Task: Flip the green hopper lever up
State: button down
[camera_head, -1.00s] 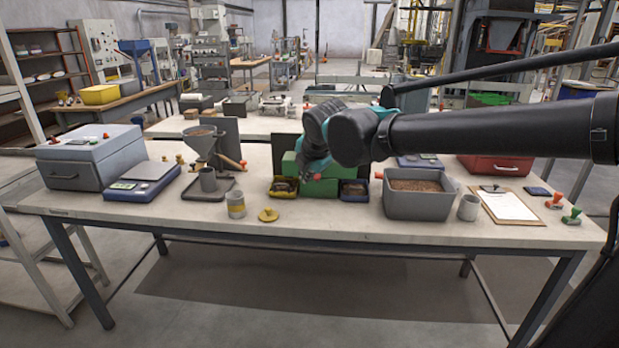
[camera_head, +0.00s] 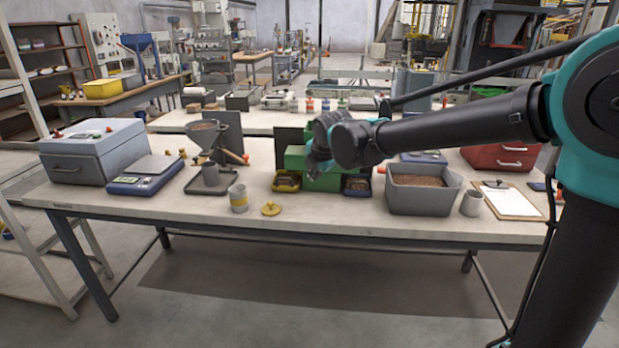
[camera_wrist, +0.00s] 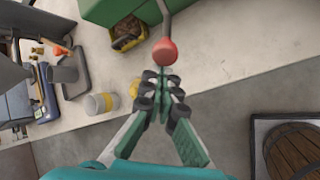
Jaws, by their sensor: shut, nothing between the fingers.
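The green hopper (camera_head: 294,160) stands mid-table, partly covered by my arm in the head view. In the wrist view its green body (camera_wrist: 112,10) is at the top. Its lever is a thin grey rod ending in a red ball knob (camera_wrist: 165,51), which points down in the picture. My gripper (camera_wrist: 161,76) is shut and empty, its fingertips just below the knob in the wrist view. I cannot tell whether they touch. In the head view the lever and fingertips are hard to make out against my arm.
A yellow bin (camera_head: 287,181) and a blue bin (camera_head: 357,186) flank the hopper's front. A grey tub of pellets (camera_head: 425,203) stands right, a yellow-banded cup (camera_head: 238,199) and yellow lid (camera_head: 271,209) left. The front table strip is mostly clear.

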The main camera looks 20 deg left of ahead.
jog(key=shift+r, duration=0.15)
jog(key=w+a+r+m+g+h, duration=0.1)
jog(key=w+r+g, duration=0.5)
jog(key=r, duration=0.3)
jog(key=shift+w+a+g+h, duration=0.3)
jog(key=shift+w+g+h, duration=0.1)
jog(key=shift+g, duration=0.2)
jog(key=shift+r, duration=0.2)
dwell(0.3)
jog(key=shift+r, duration=0.6)
jog(key=shift+s+a, duration=0.1)
jog(key=shift+s, duration=0.05)
